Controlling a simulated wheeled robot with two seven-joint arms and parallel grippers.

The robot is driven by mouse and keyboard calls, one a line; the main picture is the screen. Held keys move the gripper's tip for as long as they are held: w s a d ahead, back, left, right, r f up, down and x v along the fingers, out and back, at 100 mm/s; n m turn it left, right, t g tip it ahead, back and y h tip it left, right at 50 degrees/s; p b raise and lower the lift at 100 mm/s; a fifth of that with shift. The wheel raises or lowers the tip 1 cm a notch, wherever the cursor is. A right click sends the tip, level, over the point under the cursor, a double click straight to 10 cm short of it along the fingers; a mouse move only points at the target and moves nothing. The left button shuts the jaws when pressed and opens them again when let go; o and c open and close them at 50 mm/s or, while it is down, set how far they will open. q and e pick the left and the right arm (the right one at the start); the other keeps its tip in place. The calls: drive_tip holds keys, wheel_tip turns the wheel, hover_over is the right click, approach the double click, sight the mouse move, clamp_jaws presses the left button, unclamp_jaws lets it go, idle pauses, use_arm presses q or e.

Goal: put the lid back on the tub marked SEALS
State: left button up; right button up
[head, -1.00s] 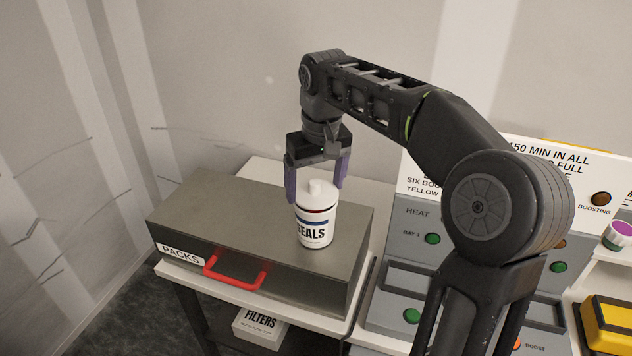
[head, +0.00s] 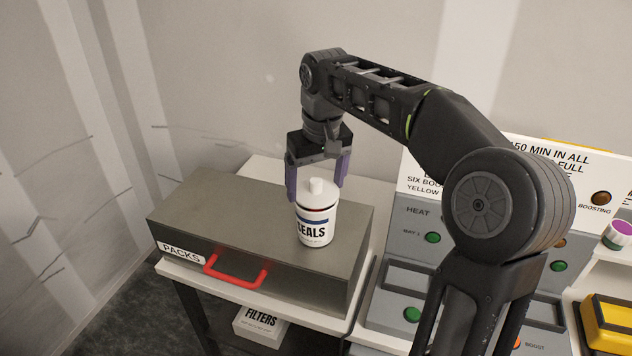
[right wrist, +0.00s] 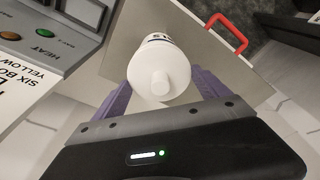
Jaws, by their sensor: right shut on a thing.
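The white tub marked SEALS (head: 315,228) stands upright on top of the grey PACKS case. Its white lid (head: 318,196) with a round knob sits at the tub's mouth, roughly level, with a thin dark red line showing below it. Whether it is fully seated I cannot tell. My right gripper (head: 316,184) points down from above, its purple fingers on either side of the lid, shut on it. In the right wrist view the lid (right wrist: 160,75) lies between the fingers and hides most of the tub (right wrist: 155,38). My left gripper is not in view.
The grey PACKS case (head: 215,205) has a red handle (head: 236,278) at its front and free room around the tub. A FILTERS box (head: 260,323) sits below. To the right stands the heating panel (head: 405,270) with green buttons, beside a yellow box (head: 608,322).

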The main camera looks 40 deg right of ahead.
drive_tip(key=shift+f, duration=0.5)
idle(0.8)
drive_tip(key=o, duration=1.2)
drive_tip(key=shift+c, duration=0.2)
